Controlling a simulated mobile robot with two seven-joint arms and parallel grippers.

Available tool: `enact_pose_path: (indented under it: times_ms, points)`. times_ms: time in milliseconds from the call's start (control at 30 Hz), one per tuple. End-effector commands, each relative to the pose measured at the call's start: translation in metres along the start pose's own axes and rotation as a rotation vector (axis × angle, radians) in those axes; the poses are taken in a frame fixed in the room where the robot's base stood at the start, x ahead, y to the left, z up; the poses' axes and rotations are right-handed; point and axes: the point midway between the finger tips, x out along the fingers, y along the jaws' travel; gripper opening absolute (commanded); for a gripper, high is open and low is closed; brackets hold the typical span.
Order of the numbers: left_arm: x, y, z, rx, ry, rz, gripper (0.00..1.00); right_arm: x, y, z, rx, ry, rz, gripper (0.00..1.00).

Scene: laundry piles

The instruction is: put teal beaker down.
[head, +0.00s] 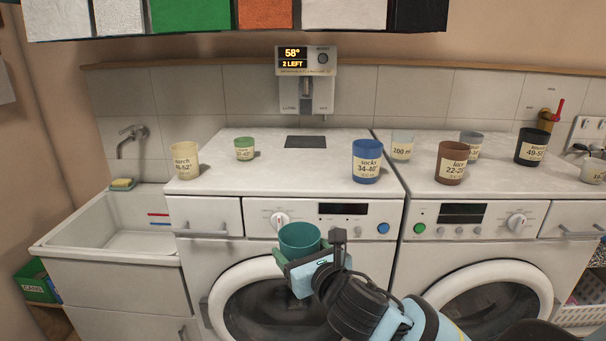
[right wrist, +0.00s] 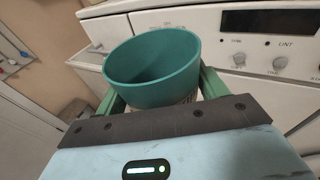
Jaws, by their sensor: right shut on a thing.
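The teal beaker (head: 299,240) is held in front of the left washing machine, below the level of its top. My right gripper (head: 296,258) is shut on it, with its fingers on either side of the cup. In the right wrist view the beaker (right wrist: 152,66) is tilted, and its open mouth shows; the inside that I can see looks empty. Its lower part is hidden behind the gripper body. My left gripper is not in view.
The washer top (head: 270,178) holds a cream cup (head: 185,162), a small green cup (head: 244,149) and a blue cup (head: 366,162). A brown cup (head: 452,163) and several others stand on the right machine. A dispenser (head: 306,80) hangs on the wall. A sink (head: 115,236) is at left.

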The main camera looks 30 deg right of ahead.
Motion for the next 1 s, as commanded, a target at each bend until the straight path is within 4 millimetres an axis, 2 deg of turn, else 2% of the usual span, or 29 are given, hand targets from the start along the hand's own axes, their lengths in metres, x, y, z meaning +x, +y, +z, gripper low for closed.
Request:
enact_pose_path:
  times_ms: [33, 200, 400, 500, 700, 1000]
  points:
    - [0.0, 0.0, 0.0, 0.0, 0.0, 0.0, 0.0, 0.009, -0.011, 0.02, -0.007, -0.011, -0.018, 0.45]
    - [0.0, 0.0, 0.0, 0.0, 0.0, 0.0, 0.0, 0.03, -0.046, 0.075, -0.003, -0.007, -0.084, 0.45]
    - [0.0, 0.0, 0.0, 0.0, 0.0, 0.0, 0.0, 0.037, -0.09, 0.137, 0.022, -0.004, -0.17, 0.45]
    - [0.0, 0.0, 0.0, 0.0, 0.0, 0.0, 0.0, 0.036, -0.105, 0.158, 0.036, -0.002, -0.201, 0.45]
    - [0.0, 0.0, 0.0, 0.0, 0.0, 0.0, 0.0, 0.034, -0.119, 0.175, 0.053, 0.003, -0.229, 0.45]
    - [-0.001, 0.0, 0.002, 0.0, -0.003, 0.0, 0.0, 0.033, -0.117, 0.175, 0.055, 0.004, -0.23, 0.45]
